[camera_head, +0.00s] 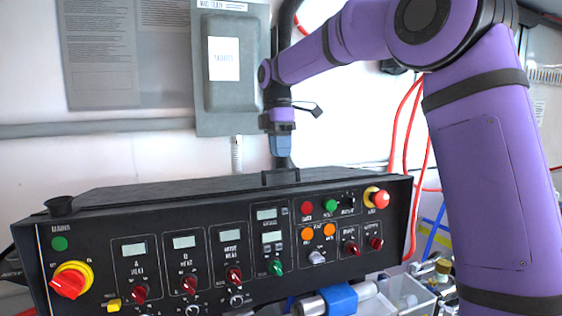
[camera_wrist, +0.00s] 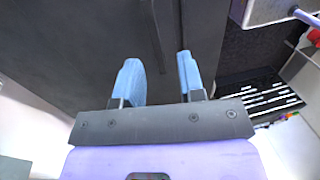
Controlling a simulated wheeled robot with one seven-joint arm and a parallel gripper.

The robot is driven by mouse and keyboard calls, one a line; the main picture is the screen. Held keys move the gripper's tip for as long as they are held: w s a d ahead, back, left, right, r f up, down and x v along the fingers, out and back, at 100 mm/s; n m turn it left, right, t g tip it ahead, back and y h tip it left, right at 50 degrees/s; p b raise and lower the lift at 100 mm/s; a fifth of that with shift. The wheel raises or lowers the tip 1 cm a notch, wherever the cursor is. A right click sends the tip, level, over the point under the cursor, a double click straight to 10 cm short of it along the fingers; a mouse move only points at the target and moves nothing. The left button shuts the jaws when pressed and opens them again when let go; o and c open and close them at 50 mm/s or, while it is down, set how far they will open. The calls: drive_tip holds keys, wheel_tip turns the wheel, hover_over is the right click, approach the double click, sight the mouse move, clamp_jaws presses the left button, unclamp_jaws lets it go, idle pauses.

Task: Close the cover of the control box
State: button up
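The black control box (camera_head: 150,260) has a front panel full of knobs, buttons and small displays. Its dark top cover (camera_head: 190,188) carries a raised handle (camera_head: 281,178) near the front edge. The cover looks nearly flat; I cannot tell whether it is fully shut. In the wrist view a dark panel (camera_wrist: 70,45), apparently the cover, fills much of the picture, with a bar-like handle (camera_wrist: 158,35) beyond the fingers. My gripper (camera_head: 281,158) points down above the handle. Its blue fingers (camera_wrist: 161,75) are apart with nothing between them.
A grey wall box (camera_head: 228,90) with a white label hangs behind the control box. Red hoses (camera_head: 405,125) run down the wall at right. A blue clamp-like part (camera_head: 338,299) and a bin (camera_head: 408,292) stand in front and to the right.

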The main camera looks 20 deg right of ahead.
wheel_tip(320, 180, up, 7)
drive_tip(key=w, duration=0.1)
idle(0.6)
drive_tip(key=s+d+f+m+t, duration=0.15)
drive_tip(key=s+m, duration=0.35)
drive_tip(key=s, duration=0.5)
drive_tip(key=s+d+m+t, duration=0.2)
drive_tip(key=s+m, duration=0.2)
drive_tip(key=s, duration=0.5)
drive_tip(key=s+d+f+m+t, duration=0.3)
drive_tip(key=s+f+m, duration=0.6)
drive_tip(key=s, duration=0.7)
wheel_tip(320, 180, down, 3)
drive_tip(key=shift+s+f+t, duration=0.2)
drive_tip(key=shift+s+t, duration=0.15)
drive_tip(key=shift+t, duration=0.1)
drive_tip(key=shift+o, duration=0.5)
